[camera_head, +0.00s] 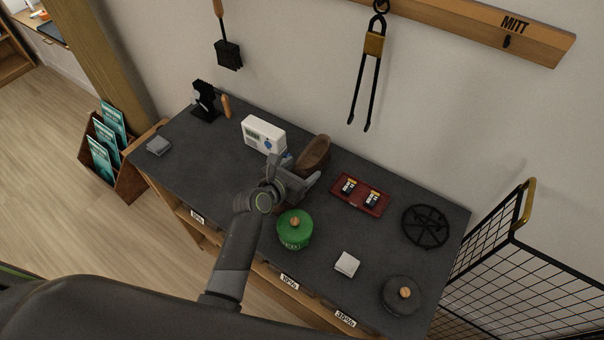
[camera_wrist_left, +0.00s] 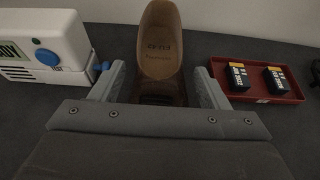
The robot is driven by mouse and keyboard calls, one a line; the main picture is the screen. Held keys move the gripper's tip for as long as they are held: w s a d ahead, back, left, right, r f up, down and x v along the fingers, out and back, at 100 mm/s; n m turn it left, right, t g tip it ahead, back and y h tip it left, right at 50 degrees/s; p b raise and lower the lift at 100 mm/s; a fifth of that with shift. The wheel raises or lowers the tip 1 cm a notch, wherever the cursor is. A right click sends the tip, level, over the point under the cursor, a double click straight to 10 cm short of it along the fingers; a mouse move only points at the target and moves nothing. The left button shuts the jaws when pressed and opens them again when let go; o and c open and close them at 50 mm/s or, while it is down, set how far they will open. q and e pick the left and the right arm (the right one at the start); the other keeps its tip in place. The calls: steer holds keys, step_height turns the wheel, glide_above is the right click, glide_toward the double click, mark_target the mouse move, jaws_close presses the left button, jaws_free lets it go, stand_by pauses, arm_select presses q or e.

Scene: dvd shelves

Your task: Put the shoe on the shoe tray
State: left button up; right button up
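A brown shoe (camera_head: 314,153) stands tilted up at the back of the dark counter, near the wall. In the left wrist view the shoe (camera_wrist_left: 160,42) rises straight ahead with lettering on its insole; its lower part is partly hidden by my gripper. My left gripper (camera_head: 300,170) is at the near side of the shoe. Its fingers (camera_wrist_left: 158,85) are spread to either side of the shoe, with gaps visible, so it looks open. A dark red tray (camera_head: 345,205) to the right holds two small black boxes; I cannot tell whether it is the shoe tray. My right gripper is out of view.
A white device (camera_head: 263,134) stands close left of the gripper. A green lidded pot (camera_head: 295,231) stands in front. A white block (camera_head: 347,264), a dark lidded pot (camera_head: 401,295) and a black trivet (camera_head: 425,227) are to the right. Tongs (camera_head: 368,80) hang above.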

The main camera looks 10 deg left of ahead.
arm_select(q)
steer(key=c, duration=1.2)
step_height(320, 180, up, 10)
steer(key=p, duration=0.2)
steer(key=s+a+r+m+g+h, duration=0.1)
steer(key=s+a+r+m+h, duration=0.1)
steer(key=s+a+r, duration=0.5)
steer(key=shift+s+a+r+m+g+h, duration=0.35)
steer(key=shift+s+r+m+g+h, duration=0.5)
steer(key=shift+s, duration=0.5)
steer(key=shift+s+a+r+m+g+h, duration=0.35)
steer(key=shift+s+r+m, duration=0.25)
steer(key=shift+s+r, duration=0.55)
steer(key=shift+s+a+r+m+g+h, duration=0.3)
steer(key=shift+s+r+m+g+h, duration=0.45)
steer(key=shift+s, duration=0.75)
